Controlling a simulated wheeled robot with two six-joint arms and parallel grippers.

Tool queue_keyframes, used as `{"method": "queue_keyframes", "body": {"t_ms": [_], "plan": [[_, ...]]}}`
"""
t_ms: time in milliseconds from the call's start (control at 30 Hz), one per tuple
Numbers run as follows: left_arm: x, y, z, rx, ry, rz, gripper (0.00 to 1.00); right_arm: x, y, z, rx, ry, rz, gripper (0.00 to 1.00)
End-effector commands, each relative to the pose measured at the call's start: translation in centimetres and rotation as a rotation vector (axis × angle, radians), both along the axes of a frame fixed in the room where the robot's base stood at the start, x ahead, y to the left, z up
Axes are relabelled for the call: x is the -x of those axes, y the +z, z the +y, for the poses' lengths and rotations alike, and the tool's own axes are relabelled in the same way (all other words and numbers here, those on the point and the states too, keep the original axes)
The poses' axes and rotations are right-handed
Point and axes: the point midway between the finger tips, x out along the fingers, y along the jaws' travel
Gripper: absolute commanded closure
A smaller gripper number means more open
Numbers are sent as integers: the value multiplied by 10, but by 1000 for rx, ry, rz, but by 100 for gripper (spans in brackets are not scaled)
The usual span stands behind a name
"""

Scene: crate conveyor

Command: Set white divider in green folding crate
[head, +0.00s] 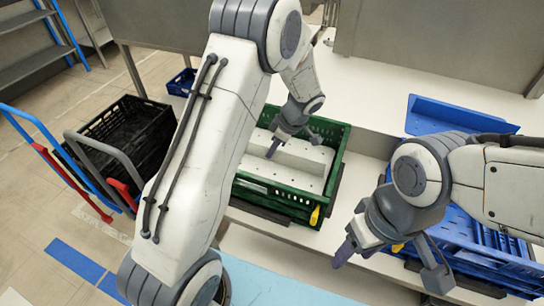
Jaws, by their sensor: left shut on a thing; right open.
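The green folding crate (275,201) stands open on the white counter in the middle of the head view, with a yellow tab at its near right corner. The white divider (308,158) is inside the crate walls, running across from left to right above a pale, hole-dotted surface. My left gripper (294,142) reaches down into the crate and is shut on the divider. Whether the divider's lower edge is fully seated cannot be told. My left arm hides the crate's left side. My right gripper (392,267) is open and empty, right of and nearer than the crate.
Blue crates (478,252) stand at the right, partly behind my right arm. A black crate (122,135) sits on a hand cart at the left. A small blue bin (181,82) is on the floor behind. A light blue mat (262,285) lies in front of the green crate.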

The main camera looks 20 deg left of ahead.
Motion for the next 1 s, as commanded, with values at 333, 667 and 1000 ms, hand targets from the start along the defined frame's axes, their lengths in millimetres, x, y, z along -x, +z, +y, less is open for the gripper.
{"method": "queue_keyframes", "body": {"t_ms": [333,667,1000], "plan": [[0,-34,0,1,-2,0,100,0,5,0,0,0,0,43],[0,-36,0,0,-1,2,81,0,0,0,0,0,0,43],[0,-36,0,0,-1,2,63,0,1,0,0,0,0,43]]}}
